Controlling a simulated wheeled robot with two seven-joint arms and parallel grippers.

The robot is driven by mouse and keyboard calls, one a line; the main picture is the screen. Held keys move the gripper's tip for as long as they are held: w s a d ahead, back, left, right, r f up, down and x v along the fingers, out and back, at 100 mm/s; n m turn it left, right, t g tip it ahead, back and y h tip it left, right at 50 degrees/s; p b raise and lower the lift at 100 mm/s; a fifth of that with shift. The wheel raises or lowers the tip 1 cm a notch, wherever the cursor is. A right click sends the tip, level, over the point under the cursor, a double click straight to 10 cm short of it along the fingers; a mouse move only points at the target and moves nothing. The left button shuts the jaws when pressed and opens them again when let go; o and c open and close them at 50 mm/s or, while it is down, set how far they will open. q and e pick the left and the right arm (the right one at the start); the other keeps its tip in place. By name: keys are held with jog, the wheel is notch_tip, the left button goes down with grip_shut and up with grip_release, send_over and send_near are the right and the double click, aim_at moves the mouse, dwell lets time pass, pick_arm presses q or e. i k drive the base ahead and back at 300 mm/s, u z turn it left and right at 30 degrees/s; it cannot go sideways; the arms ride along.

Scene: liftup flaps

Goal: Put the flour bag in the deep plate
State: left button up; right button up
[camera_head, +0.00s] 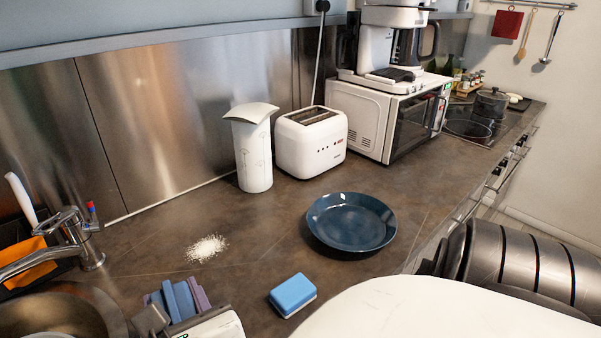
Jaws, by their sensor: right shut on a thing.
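The deep plate (351,222) is a dark blue round dish, empty, on the counter right of centre. My right gripper (178,312) is at the bottom left, partly cut off by the picture's edge. It is shut on a blue and purple item (182,298), near the sink and left of the plate. I cannot tell whether this item is the flour bag. A tall white object (255,155) with a flared top and faint drawings stands upright by the back wall; I cannot tell whether it is a bag or a container. My left gripper is not in view.
White powder (207,248) lies on the counter. A blue and white sponge (292,295) lies in front of the plate. A white toaster (311,141) and a microwave (385,120) stand behind. The sink (60,312) and tap (78,240) are at left. Counter around the plate is mostly clear.

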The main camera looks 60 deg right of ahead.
aim_at(351, 227)
jog(key=k, duration=0.4)
jog(key=u, duration=1.35)
jog(key=k, duration=1.25)
jog(key=z, duration=1.5)
jog(key=i, duration=0.5)
